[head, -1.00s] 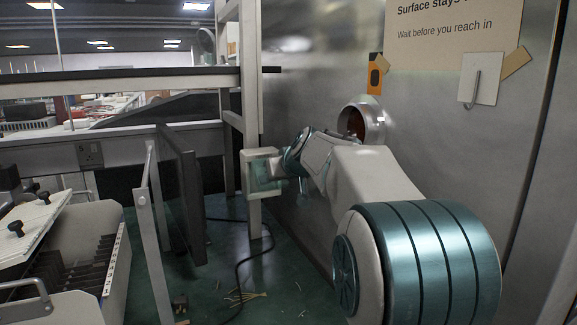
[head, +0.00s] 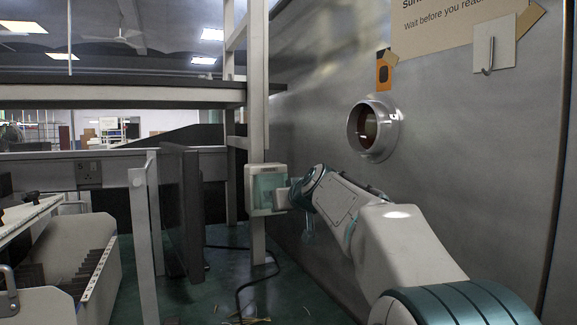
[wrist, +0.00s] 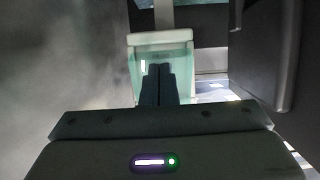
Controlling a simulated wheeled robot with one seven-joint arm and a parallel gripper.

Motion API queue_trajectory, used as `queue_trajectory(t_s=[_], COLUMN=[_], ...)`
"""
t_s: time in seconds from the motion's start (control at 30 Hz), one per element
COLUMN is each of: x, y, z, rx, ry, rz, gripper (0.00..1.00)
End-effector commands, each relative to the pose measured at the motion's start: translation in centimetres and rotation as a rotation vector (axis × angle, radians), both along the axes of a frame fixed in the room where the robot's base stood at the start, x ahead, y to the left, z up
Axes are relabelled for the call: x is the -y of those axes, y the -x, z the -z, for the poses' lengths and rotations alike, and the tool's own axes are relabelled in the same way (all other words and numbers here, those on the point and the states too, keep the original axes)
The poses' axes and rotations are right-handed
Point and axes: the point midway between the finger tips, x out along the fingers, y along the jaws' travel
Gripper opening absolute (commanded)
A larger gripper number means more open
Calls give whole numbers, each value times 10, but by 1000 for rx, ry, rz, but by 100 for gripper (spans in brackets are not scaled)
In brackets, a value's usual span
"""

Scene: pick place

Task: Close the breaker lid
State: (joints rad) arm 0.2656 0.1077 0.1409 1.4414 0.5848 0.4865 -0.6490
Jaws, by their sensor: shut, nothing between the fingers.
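The breaker box (head: 251,190) is a small pale box fixed on an upright post. Its lid (head: 268,187) is translucent green and appears to lie over the box front, but I cannot tell whether it is fully flush. In the wrist view the box's pale top (wrist: 160,37) and green lid (wrist: 181,62) are straight ahead. My gripper (head: 286,198) is at the lid's right side in the head view. Its dark fingers (wrist: 158,70) are together and empty, overlapping the lid; whether they touch it is unclear.
A metal wall with a round port (head: 374,130) runs along the right. A dark upright panel (head: 180,210) stands left of the box. A black cable (head: 243,285) lies on the green floor below. An open bin (head: 85,270) is at the lower left.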

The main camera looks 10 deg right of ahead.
Motion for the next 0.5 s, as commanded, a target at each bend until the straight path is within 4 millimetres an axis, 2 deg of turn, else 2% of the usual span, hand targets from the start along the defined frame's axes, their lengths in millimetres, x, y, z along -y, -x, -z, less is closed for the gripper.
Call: queue_trajectory(t_s=[0.03,0.1,0.5], x=[-1,-2,-5], y=[-2,-6,-25], z=[10,16,35], rx=[-1,-2,-1], ry=[0,1,2], rz=[-2,-2,-2], gripper=[0,0,0])
